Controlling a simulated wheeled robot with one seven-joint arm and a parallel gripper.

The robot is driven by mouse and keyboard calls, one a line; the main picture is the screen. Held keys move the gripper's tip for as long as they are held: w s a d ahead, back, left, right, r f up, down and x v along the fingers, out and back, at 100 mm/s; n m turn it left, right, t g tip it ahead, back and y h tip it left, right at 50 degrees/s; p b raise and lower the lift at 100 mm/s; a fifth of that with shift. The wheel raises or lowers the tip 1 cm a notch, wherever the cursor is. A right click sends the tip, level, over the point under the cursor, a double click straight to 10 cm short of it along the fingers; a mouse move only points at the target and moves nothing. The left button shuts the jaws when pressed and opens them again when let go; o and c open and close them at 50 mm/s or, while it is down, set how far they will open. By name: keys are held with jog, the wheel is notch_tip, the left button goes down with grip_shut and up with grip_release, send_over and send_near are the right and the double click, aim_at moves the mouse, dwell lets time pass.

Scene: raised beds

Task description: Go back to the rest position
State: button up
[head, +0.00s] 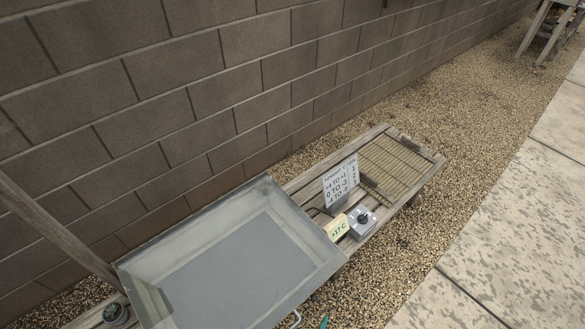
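My gripper does not show in the head view, so its pose and whether it holds anything are hidden. The task names no other object. A low wooden bench (305,187) runs along the block wall. A grey glass-topped box or frame (268,190) stands on it at the lower middle, its pane looking closed or lowered. To its right are a yellow card reading about +17 C (336,228), a grey box with a black dial (361,222), and a white sign with number ranges (341,183).
A slatted mat (398,165) lies at the bench's far end. A wooden post (55,232) slants at left near a small potted plant (115,314). A small teal item (324,323) shows at the bottom edge. Gravel (440,110) and paving (520,225) are open at right.

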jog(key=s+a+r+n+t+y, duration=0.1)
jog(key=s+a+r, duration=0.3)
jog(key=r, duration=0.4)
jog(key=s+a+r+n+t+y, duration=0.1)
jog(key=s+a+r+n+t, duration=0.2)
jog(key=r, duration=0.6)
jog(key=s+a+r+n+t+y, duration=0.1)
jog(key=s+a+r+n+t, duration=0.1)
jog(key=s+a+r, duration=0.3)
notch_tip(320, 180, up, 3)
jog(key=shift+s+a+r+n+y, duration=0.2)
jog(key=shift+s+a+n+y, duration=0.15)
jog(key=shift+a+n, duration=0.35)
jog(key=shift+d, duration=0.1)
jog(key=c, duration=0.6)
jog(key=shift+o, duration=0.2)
